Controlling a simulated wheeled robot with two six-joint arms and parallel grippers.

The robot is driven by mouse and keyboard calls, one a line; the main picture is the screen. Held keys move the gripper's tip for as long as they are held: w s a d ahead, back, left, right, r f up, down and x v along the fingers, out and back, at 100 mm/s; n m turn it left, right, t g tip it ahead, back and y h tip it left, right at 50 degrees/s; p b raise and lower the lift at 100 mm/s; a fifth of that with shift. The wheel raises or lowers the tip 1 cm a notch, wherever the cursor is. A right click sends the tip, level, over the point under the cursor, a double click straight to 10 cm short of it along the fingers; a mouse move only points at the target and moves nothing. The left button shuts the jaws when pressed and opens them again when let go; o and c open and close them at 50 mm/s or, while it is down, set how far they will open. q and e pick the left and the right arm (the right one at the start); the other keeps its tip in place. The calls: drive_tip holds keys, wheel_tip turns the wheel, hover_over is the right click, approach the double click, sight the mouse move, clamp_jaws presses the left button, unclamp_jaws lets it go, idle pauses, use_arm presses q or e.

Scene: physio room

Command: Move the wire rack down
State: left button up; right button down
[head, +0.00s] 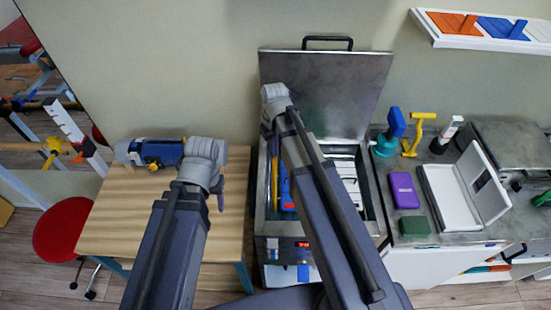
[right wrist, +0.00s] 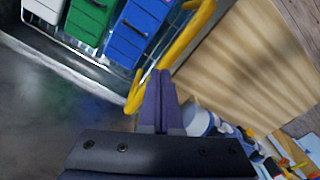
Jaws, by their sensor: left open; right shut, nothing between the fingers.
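The wire rack shows by its yellow handle (right wrist: 185,48) at the right side of the open metal tank in the right wrist view; in the head view the yellow handle (head: 275,180) stands at the tank's left side. Blue (right wrist: 137,30) and green (right wrist: 88,20) packs stand in the rack. My right gripper (right wrist: 163,80) is shut and empty, its fingertips close beside the handle; I cannot tell whether they touch. In the head view my right arm hides part of the rack. My left gripper (head: 219,188) is open over the wooden table, mostly hidden by its wrist.
The tank's lid (head: 330,90) stands open against the wall. A grey roll-shaped thing with blue and yellow parts (head: 160,152) lies on the wooden table (head: 120,215). The right counter holds a purple box (head: 404,190), a green block (head: 414,226) and an open white case (head: 450,198).

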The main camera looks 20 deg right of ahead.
use_arm(q)
drive_tip(key=shift+f, duration=0.2)
use_arm(e)
drive_tip(key=shift+f, duration=0.25)
use_arm(q)
drive_tip(key=shift+r, duration=0.1)
use_arm(e)
drive_tip(key=shift+r, duration=0.15)
use_arm(q)
wheel_tip(320, 180, up, 9)
drive_tip(key=p, duration=0.9)
use_arm(e)
wheel_tip(320, 180, up, 9)
idle(0.3)
use_arm(q)
wheel_tip(320, 180, down, 13)
drive_tip(key=b, duration=1.3)
use_arm(e)
drive_tip(key=s+a+f+n+h, duration=0.1)
drive_tip(key=s+a+f, duration=0.9)
drive_tip(key=s+f, duration=0.3)
drive_tip(key=shift+s+a, duration=0.25)
drive_tip(key=shift+s, duration=0.4)
use_arm(q)
drive_tip(key=shift+c, duration=0.6)
